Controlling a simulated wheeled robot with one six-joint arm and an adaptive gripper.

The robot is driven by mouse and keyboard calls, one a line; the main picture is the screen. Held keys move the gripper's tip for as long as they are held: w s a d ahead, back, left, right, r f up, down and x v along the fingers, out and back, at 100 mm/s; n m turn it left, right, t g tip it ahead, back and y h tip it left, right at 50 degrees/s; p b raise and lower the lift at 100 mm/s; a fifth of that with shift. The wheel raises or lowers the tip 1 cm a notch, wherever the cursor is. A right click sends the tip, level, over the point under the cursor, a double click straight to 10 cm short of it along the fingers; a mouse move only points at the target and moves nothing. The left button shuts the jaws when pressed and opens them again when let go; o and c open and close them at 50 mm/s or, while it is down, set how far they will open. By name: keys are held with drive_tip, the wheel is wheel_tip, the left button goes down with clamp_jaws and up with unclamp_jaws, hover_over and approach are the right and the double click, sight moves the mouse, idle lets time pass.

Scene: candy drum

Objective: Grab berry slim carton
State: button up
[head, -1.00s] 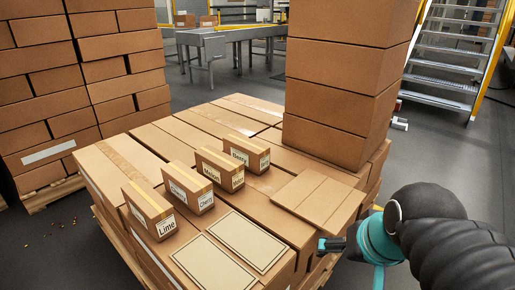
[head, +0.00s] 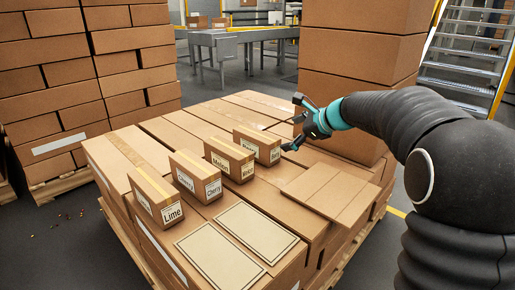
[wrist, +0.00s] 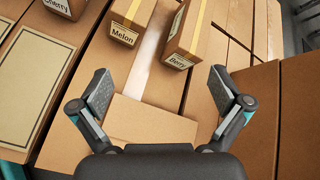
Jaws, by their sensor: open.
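The berry slim carton (head: 258,145) is a small brown box with a tape strip. It stands upright at the far end of a row of small cartons on the stacked boxes. In the wrist view the berry carton (wrist: 186,38) shows its Berry label, ahead of my fingers. My gripper (head: 291,122) is open and empty, to the right of the berry carton and apart from it. In the wrist view both fingers of my gripper (wrist: 160,92) are spread wide, with only box tops between them.
The melon carton (head: 229,158) stands next to the berry carton, with cherry (head: 195,177) and lime (head: 155,195) cartons nearer. A tall box stack (head: 355,85) rises behind my gripper. A flat carton (head: 330,190) lies at right.

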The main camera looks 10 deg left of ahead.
drive_tip(key=w+a+f+m+t+y+b, duration=0.15)
drive_tip(key=w+f+m, duration=0.45)
drive_tip(key=w, duration=0.6)
approach(258, 134)
drive_tip(key=x, duration=0.3)
drive_tip(key=shift+w+a+f, duration=0.1)
drive_tip(key=shift+a+f, duration=0.2)
drive_tip(key=shift+f, duration=0.05)
drive_tip(key=shift+y, duration=0.25)
drive_tip(key=shift+w+x, duration=0.25)
drive_tip(key=shift+x, duration=2.45)
drive_tip(key=shift+d, duration=0.15)
drive_tip(key=c, duration=1.5)
drive_tip(key=shift+r, duration=0.1)
drive_tip(key=c, duration=0.3)
drive_tip(key=shift+r, duration=0.1)
